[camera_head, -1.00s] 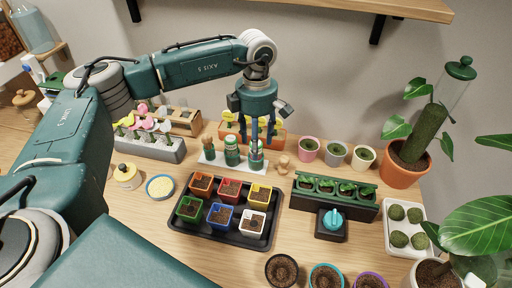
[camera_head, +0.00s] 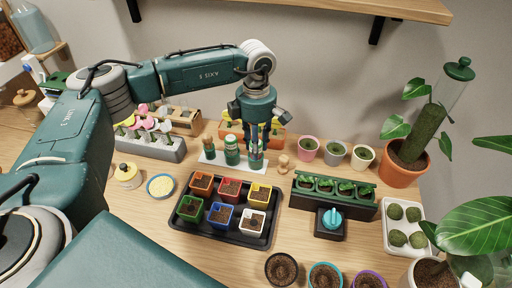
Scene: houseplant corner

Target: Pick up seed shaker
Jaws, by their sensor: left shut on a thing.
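A small green container with a pale band, seemingly the seed shaker (camera_head: 256,160), stands upright at the right end of a white tray (camera_head: 212,160). My left gripper (camera_head: 256,143) points down over it and is shut on its upper part. The fingers hide much of its top. It still appears to rest on the tray. A similar green canister with a pale label (camera_head: 231,152) stands just left of it. A brown-topped item with a green base (camera_head: 208,149) stands at the tray's left end. My right gripper is not in view.
A black tray of coloured seedling pots (camera_head: 178,222) lies in front. Wooden figures (camera_head: 283,164) stand close on the right, an orange planter (camera_head: 280,142) behind. A grey planter (camera_head: 155,152) is left. A shelf (camera_head: 390,8) hangs above.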

